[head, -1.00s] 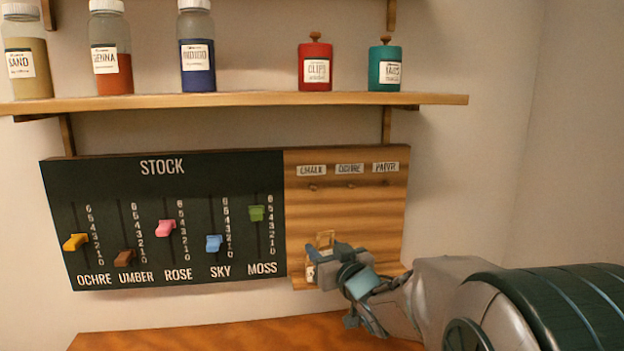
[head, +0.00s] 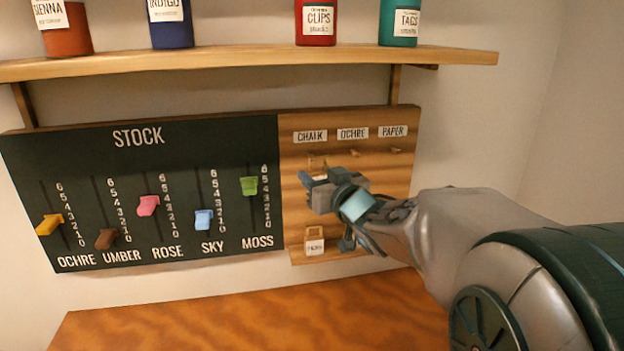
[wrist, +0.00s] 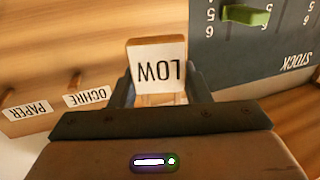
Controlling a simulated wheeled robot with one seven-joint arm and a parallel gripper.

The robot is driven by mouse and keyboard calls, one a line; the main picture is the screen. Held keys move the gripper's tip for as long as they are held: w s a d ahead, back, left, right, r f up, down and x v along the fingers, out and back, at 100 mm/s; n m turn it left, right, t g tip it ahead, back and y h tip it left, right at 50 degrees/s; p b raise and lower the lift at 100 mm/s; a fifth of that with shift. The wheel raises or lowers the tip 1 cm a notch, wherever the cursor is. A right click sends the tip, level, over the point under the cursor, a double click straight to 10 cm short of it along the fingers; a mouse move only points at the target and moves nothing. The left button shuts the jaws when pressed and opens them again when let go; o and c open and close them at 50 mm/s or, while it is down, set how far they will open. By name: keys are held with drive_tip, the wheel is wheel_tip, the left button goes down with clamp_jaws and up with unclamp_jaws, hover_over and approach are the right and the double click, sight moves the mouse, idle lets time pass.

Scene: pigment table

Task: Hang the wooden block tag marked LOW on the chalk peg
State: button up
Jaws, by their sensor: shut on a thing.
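The wooden block tag marked LOW (wrist: 158,66) is held between the fingers of my gripper (wrist: 161,92); its lettering appears upside down in the wrist view. In the head view my gripper (head: 320,192) is in front of the wooden panel, below the CHALK label (head: 310,136). A pale wooden loop (head: 317,161) shows above the gripper, just under that label. The chalk peg is not clearly visible there, and I cannot tell whether the loop is around it. My gripper hides most of the tag in the head view.
Pegs under OCHRE (head: 354,153) and PAPER (head: 396,151) look bare. Another tag (head: 314,243) is low on the panel, its word unclear. The dark STOCK board (head: 140,190) with colored sliders adjoins at left. A shelf (head: 250,62) with jars is above, a wooden tabletop (head: 250,310) below.

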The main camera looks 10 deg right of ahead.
sight(306, 161)
drive_tip(key=shift+w+f, duration=0.2)
drive_tip(key=shift+w, duration=2.35)
drive_tip(key=shift+w+r, duration=0.15)
drive_tip(key=shift+w, duration=0.05)
drive_tip(key=shift+b, duration=0.55)
